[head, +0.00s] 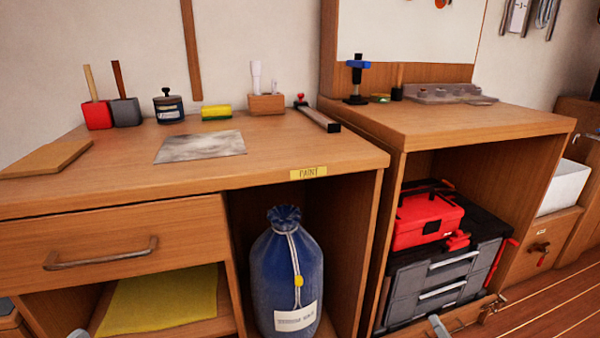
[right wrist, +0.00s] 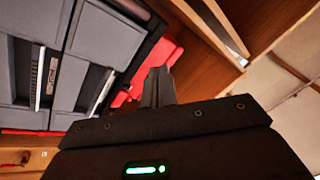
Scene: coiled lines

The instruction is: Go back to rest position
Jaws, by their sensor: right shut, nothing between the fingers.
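My right gripper (right wrist: 158,88) shows in the right wrist view with its two dark fingers together and nothing between them. In the head view only a small grey tip of it (head: 438,326) shows at the bottom edge, in front of the open right cabinet. A small grey piece (head: 78,334) at the bottom left edge of the head view may be my left gripper; too little shows to tell its fingers. Neither gripper is seen holding anything.
A grey drawer toolbox (head: 440,285) with a red case (head: 425,217) on it fills the right cabinet, near my right gripper. A blue sack (head: 287,275) stands under the bench (head: 290,150). Wooden floor (head: 560,300) is clear at the right.

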